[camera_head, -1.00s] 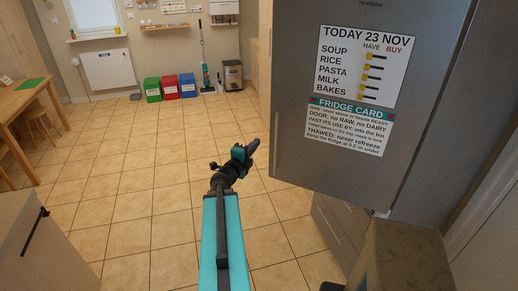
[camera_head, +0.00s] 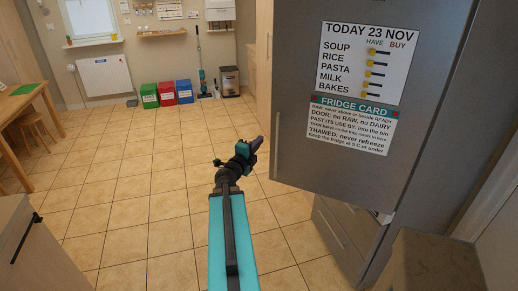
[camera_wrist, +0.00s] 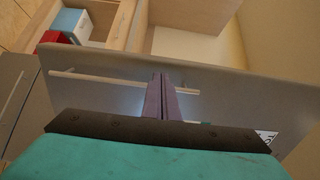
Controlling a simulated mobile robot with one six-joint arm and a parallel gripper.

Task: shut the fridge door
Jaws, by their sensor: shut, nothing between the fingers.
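The grey fridge door (camera_head: 300,90) fills the upper right of the head view and carries a shopping list and a fridge card. It juts out over the lower drawers (camera_head: 345,235), so it stands open. A slim upright handle (camera_head: 277,130) is near its left edge. My gripper (camera_head: 260,142) is shut and empty, just left of that edge in the head view. In the wrist view, my closed fingers (camera_wrist: 160,85) point at a grey panel with a long bar handle (camera_wrist: 125,82), and they overlap the bar. I cannot tell whether they touch it.
Green (camera_head: 149,95), red (camera_head: 167,93) and blue bins (camera_head: 184,91) stand at the far wall. A wooden table (camera_head: 20,105) is at the left, and a cabinet (camera_head: 35,250) is at the front left. The tiled floor between is clear.

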